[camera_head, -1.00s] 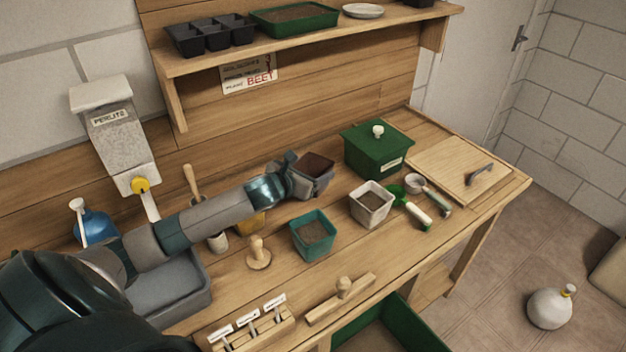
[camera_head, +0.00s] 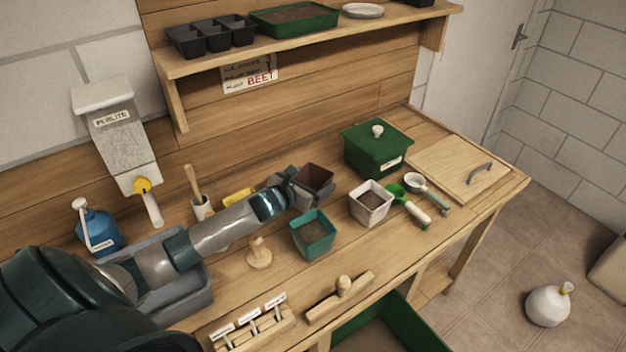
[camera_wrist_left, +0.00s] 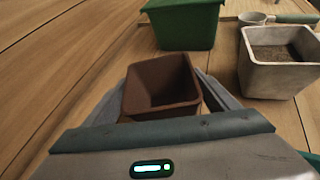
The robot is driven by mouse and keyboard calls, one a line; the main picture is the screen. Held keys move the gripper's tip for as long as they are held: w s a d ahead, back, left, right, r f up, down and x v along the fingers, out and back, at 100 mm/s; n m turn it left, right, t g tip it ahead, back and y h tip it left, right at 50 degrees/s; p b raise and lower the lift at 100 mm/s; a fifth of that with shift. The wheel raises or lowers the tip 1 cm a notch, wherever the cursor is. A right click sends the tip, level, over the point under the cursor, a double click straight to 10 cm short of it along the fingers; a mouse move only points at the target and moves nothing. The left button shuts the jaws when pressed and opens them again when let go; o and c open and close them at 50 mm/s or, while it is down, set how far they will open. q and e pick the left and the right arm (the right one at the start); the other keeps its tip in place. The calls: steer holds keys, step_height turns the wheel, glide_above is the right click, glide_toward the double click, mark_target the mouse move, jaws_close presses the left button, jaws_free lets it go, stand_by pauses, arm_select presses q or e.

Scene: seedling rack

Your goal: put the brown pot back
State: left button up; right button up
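The brown pot (camera_head: 316,177) is between the fingers of my left gripper (camera_head: 304,186), behind the teal pot (camera_head: 313,236) in the head view. In the left wrist view the brown pot (camera_wrist_left: 161,86) has a finger along each side, and its open top faces the camera; its inside looks brown and bare. My left gripper is shut on it. I cannot tell whether its base touches the bench. The teal pot and the white pot (camera_head: 370,205) hold soil and stand on the bench. My right gripper is not in view.
A green lidded box (camera_head: 372,155) stands beyond the brown pot. A green scoop (camera_head: 412,208) lies right of the white pot. A wooden tamper (camera_head: 259,252) stands left of the teal pot. A shelf (camera_head: 330,45) with trays hangs above the bench.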

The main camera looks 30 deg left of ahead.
arm_select(q)
steer(key=shift+o, duration=0.3)
steer(key=shift+r, duration=0.15)
steer(key=b+v, duration=0.2)
steer(key=v, duration=1)
stand_by(0.8)
